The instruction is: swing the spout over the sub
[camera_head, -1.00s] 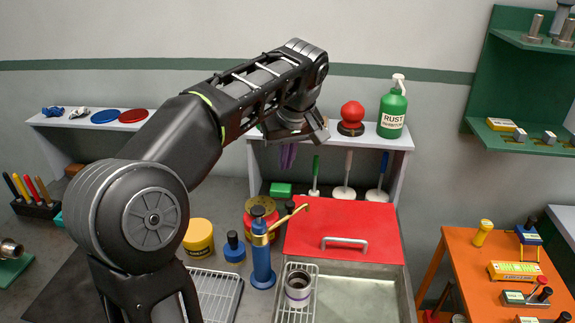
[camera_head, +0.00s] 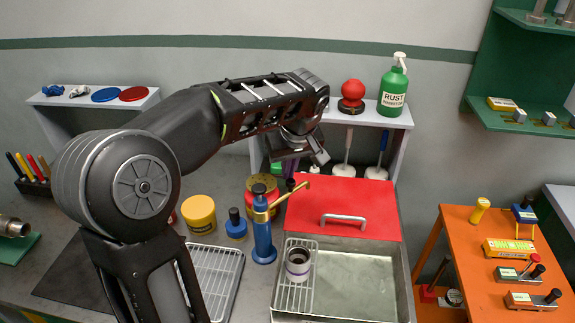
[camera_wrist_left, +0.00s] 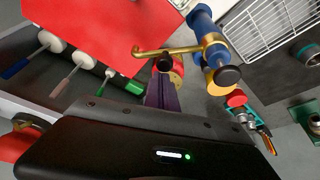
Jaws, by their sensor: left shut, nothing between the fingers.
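A blue pump (camera_head: 263,235) with a black knob and a brass collar stands behind and left of the sub. Its brass spout (camera_head: 288,196) points back and right, away from the sub, over the edge of the red lid. The sub (camera_head: 298,264), a short grey pipe piece with a dark open bore, stands upright on a wire rack. My left gripper (camera_head: 291,181) is shut and empty, its purple fingers just behind the spout. In the left wrist view the fingers (camera_wrist_left: 161,92) show close to the spout (camera_wrist_left: 165,50); whether they touch is unclear. My right gripper is out of view.
The red lid (camera_head: 370,205) with a handle covers the back of a metal tank (camera_head: 400,290). A yellow jar (camera_head: 199,214) and a small blue bottle (camera_head: 236,224) stand left of the pump.

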